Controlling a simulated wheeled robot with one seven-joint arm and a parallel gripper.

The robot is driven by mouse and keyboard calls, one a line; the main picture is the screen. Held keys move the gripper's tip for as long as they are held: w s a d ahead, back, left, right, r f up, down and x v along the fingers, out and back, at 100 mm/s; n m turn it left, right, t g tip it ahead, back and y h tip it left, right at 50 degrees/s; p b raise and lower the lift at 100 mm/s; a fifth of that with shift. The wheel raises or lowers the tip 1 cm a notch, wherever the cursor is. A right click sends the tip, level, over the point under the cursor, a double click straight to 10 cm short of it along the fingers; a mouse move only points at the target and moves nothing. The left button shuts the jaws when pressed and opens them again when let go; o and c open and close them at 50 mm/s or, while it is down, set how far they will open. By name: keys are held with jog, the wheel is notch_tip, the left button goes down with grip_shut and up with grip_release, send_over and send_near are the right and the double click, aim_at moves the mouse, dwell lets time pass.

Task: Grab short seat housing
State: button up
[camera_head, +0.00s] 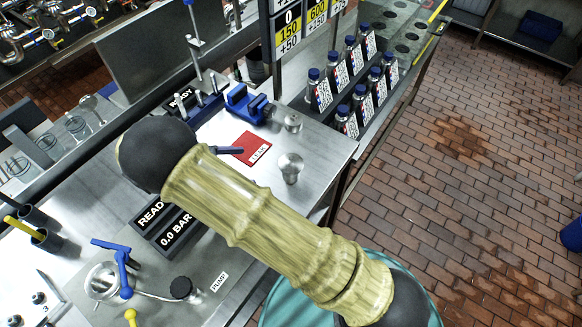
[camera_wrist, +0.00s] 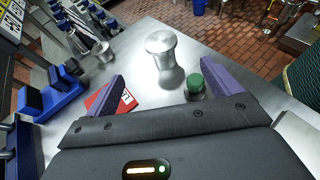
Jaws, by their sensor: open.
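My gripper (camera_wrist: 163,72) is open in the wrist view, its two dark purple fingers spread apart with nothing held between them. A shiny metal flanged piece (camera_wrist: 165,48) stands upright on the steel bench just beyond the fingertips, between them in the picture. It also shows in the head view (camera_head: 291,167). A second metal piece (camera_wrist: 105,52) stands farther left; it also shows in the head view (camera_head: 293,122). I cannot tell for sure which is the short seat housing.
A green-topped small part (camera_wrist: 195,83) stands near the right finger. A red card (camera_head: 252,148) lies on the bench beside a blue vise (camera_head: 246,103). Several bottles (camera_head: 341,70) stand in a rack behind. The bench's right edge is close to the metal pieces.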

aim_at(294, 162)
jog(key=shift+d, duration=0.2)
jog(key=p+x, duration=0.4)
jog(key=x, duration=0.7)
jog(key=shift+w+d+f, duration=0.1)
jog(key=shift+d+f, duration=0.05)
jog(key=shift+d, duration=0.1)
jog(key=shift+d+f, duration=0.15)
jog(key=shift+w+d, duration=0.1)
jog(key=shift+w+d+p, duration=0.1)
jog(key=shift+d+p, duration=0.2)
jog(key=shift+p, duration=0.25)
jog(key=p+x, duration=0.2)
jog(key=x, duration=0.2)
jog(key=shift+d+f, duration=0.15)
